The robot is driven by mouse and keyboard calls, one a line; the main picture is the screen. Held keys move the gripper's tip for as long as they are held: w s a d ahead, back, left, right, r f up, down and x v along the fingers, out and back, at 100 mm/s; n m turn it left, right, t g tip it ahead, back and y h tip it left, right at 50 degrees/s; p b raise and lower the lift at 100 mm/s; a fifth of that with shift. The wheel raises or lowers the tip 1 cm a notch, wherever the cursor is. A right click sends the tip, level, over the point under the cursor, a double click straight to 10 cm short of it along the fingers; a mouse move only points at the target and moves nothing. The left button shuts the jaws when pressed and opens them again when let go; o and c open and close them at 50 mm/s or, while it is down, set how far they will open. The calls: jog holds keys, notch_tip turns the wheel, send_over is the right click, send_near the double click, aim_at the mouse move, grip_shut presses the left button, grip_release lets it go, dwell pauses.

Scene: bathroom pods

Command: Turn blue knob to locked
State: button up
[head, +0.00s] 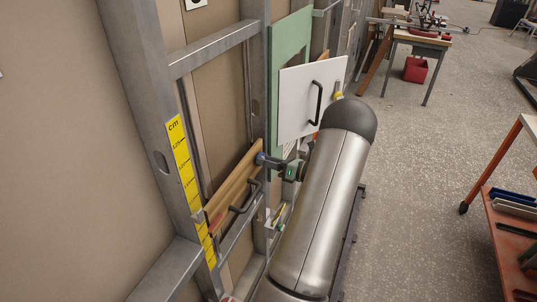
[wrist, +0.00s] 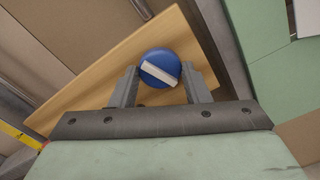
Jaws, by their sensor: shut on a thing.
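The blue knob (wrist: 158,66) is round, with a white bar across its face. It is mounted on a wooden board (wrist: 110,72). In the wrist view the white bar runs at a slant, from upper left to lower right. My gripper (wrist: 160,80) has one finger on each side of the knob and is shut on it. In the head view my gripper (head: 283,164) reaches the board's right end, where the knob (head: 262,159) shows small and dark blue, partly hidden by the fingers. Any locked mark is not readable in either view.
A white panel (head: 300,100) with a black handle stands to the right, before a green board (head: 290,35). Metal studs frame the wall. A yellow cm scale (head: 186,170) is at left.

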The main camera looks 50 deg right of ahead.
jog(key=shift+r+m+p, duration=0.15)
jog(key=shift+m+p, duration=1.35)
jog(key=shift+m, duration=0.8)
jog(key=o, duration=1)
jog(key=shift+c, duration=0.2)
jog(key=shift+s, duration=0.1)
jog(key=b+v, duration=0.4)
jog(key=v, duration=1.3)
jog(key=shift+s, duration=0.15)
jog(key=shift+d, duration=0.1)
